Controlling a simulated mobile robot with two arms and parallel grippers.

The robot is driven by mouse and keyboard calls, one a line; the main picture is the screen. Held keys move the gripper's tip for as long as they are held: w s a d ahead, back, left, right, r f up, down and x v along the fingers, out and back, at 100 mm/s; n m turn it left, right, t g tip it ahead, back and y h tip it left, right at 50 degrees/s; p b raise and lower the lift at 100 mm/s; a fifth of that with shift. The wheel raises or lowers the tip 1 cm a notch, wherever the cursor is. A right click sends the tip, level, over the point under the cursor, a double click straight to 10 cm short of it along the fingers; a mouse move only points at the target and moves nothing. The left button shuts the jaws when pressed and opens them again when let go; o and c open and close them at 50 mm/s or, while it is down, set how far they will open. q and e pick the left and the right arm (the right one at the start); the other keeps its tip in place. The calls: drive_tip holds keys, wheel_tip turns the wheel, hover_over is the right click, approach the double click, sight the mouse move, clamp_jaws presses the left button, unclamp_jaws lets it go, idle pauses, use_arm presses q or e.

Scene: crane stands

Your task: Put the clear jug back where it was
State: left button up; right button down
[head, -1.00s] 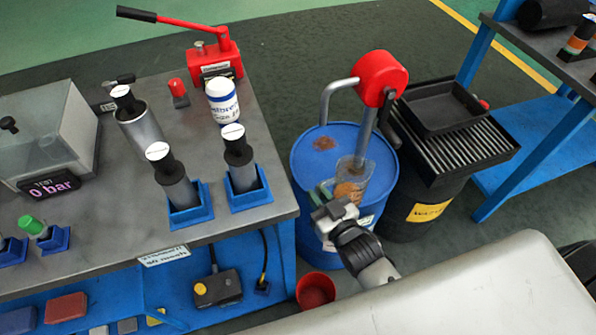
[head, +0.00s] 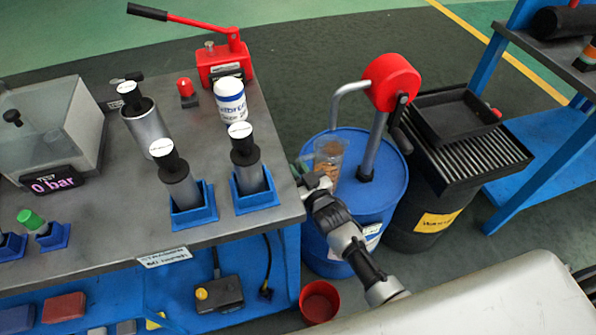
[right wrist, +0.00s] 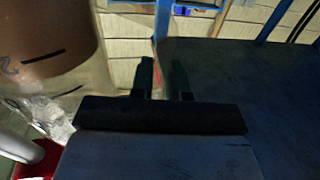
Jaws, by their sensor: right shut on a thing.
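The clear jug (head: 329,152) holds brown liquid and is at the left part of the blue drum's top (head: 392,170) in the head view, below the pump's spout. I cannot tell whether its base touches the drum. My right gripper (head: 318,184) is shut on the jug, on its near side; the grasped part is hard to see. In the right wrist view the jug (right wrist: 50,60) fills the left side, with dark marks on its wall and brown liquid inside. The gripper's dark fingers (right wrist: 162,78) show beside it. My left gripper is not in view.
A red hand pump (head: 390,82) with a grey spout stands on the drum. A black drum (head: 420,215) with a grate and tray is to the right. The workbench (head: 120,225) with blue holders is close on the left. A red bucket (head: 319,301) stands on the floor below.

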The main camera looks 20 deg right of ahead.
drive_tip(key=shift+r, duration=0.1)
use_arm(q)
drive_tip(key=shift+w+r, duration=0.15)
use_arm(e)
drive_tip(key=c, duration=1.1)
unclamp_jaws()
drive_tip(key=p+v, duration=0.1)
drive_tip(key=v, duration=1.1)
drive_tip(key=s+d+f+g+h, duration=0.1)
drive_tip(key=s+f+g, duration=0.4)
drive_tip(key=f, duration=0.7)
drive_tip(key=s+d+f+g+h, duration=0.15)
drive_tip(key=s+f+g, duration=0.25)
drive_tip(key=s+f, duration=0.5)
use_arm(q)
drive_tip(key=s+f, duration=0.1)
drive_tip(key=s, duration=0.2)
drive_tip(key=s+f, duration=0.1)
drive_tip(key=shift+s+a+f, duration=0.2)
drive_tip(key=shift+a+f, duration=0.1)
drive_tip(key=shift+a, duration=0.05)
use_arm(e)
drive_tip(key=s+d+f+g+h, duration=0.1)
drive_tip(key=s+d+f+g, duration=0.2)
drive_tip(key=s+f+g, duration=0.4)
drive_tip(key=s+f, duration=0.6)
drive_tip(key=s, duration=0.2)
drive_tip(key=shift+s+f, duration=0.25)
drive_tip(key=shift+s, duration=0.1)
